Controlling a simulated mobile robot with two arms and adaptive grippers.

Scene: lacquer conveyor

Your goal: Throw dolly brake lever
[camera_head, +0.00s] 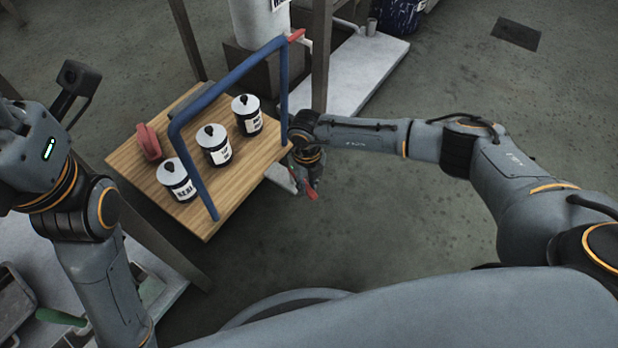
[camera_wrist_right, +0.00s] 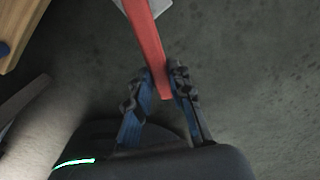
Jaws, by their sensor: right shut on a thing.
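The dolly has a wooden deck (camera_head: 135,165) and a blue tube handle (camera_head: 232,78). A red brake lever (camera_head: 311,192) shows at the deck's right side, low down by a grey metal bracket (camera_head: 281,177). In the right wrist view the red lever (camera_wrist_right: 148,45) runs down from the top, and its end lies between the fingers. My right gripper (camera_head: 310,184) is shut on the lever's end; its blue-grey fingers also show in the right wrist view (camera_wrist_right: 163,88). My left arm (camera_head: 75,190) comes in from the left; its fingers are not visible.
Several lidded cans stand on the deck, such as the front one (camera_head: 176,180), beside a red object (camera_head: 148,142). A metal table leg (camera_head: 321,55) and a pale low platform (camera_head: 365,65) stand behind. The floor (camera_head: 400,235) at right is clear.

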